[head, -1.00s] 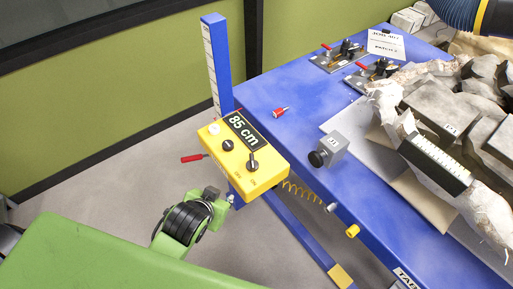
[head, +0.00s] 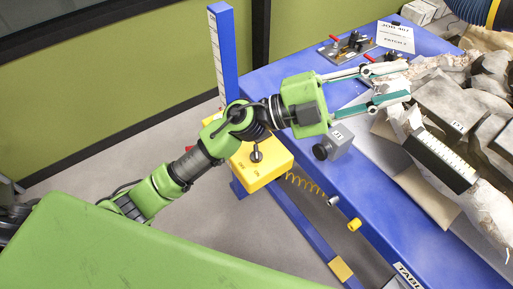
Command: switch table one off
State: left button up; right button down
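The blue table (head: 285,85) has a yellow control box (head: 262,178) at its near left corner. A dark switch knob (head: 256,155) on a round base shows on the box, with small print beside it; I cannot tell its setting for sure. My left arm crosses above the box and hides its upper part, including the display. My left gripper (head: 406,82) is open and empty, its two teal-padded fingers pointing right over the table, beyond the box. A partly cut-off label (head: 408,276) starting "TABL" is on the table's front edge. My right gripper is not in view.
A grey block with a black knob (head: 334,143) sits at the table edge, below the gripper. Grey fossil rocks (head: 450,103) and a scale bar (head: 440,159) lie to the right. Clamp-like tools (head: 347,46) and a sign (head: 395,37) are behind. A blue post (head: 223,55) rises behind the box.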

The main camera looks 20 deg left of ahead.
pick_arm(q)
jog(key=s+d+f+m+g+y, duration=0.3)
jog(key=s+f+m+g+y, duration=0.1)
jog(key=f+m+g, duration=0.25)
jog(key=n+y, duration=0.3)
jog(key=y, duration=1.5)
send_over(256, 151)
notch_tip(256, 151, down, 14)
notch_tip(256, 151, down, 13)
jog(key=p, duration=0.5)
jog(key=shift+f, duration=0.5)
grip_shut()
